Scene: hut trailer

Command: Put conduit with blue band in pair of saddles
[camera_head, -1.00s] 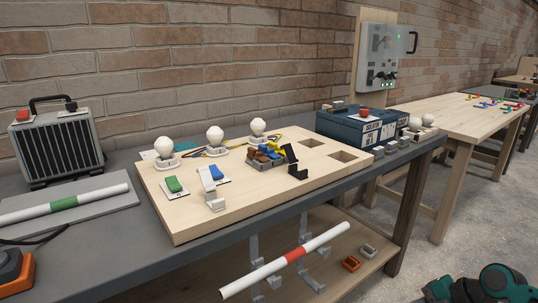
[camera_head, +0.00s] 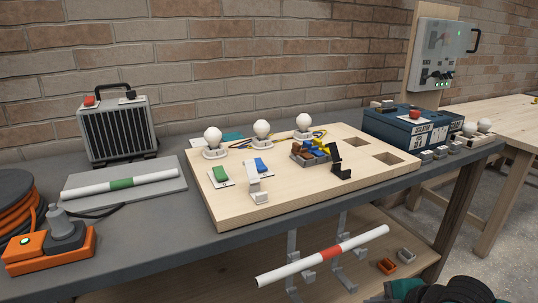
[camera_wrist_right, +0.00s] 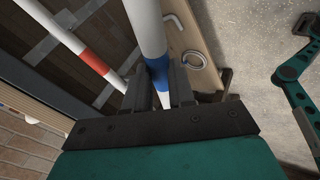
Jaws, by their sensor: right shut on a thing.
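The conduit with the blue band (camera_wrist_right: 151,35) is a white tube held in my right gripper (camera_wrist_right: 158,88), seen in the right wrist view. The jaws are shut on it around the blue band. The head view does not show this conduit or the right fingertips, only part of my teal arm at the bottom right. Grey saddle brackets (camera_head: 292,244) hang below the front of the workbench. A white conduit with a red band (camera_head: 331,253) lies across their lower part; it also shows in the right wrist view (camera_wrist_right: 82,48). My left gripper is not in view.
A wooden board (camera_head: 300,190) with bulbs and switches lies on the grey workbench (camera_head: 160,240). A green-banded conduit (camera_head: 121,184) rests on a grey plate at the left. A lower wooden shelf (camera_head: 215,290) holds small orange (camera_head: 387,266) and grey (camera_head: 407,255) parts.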

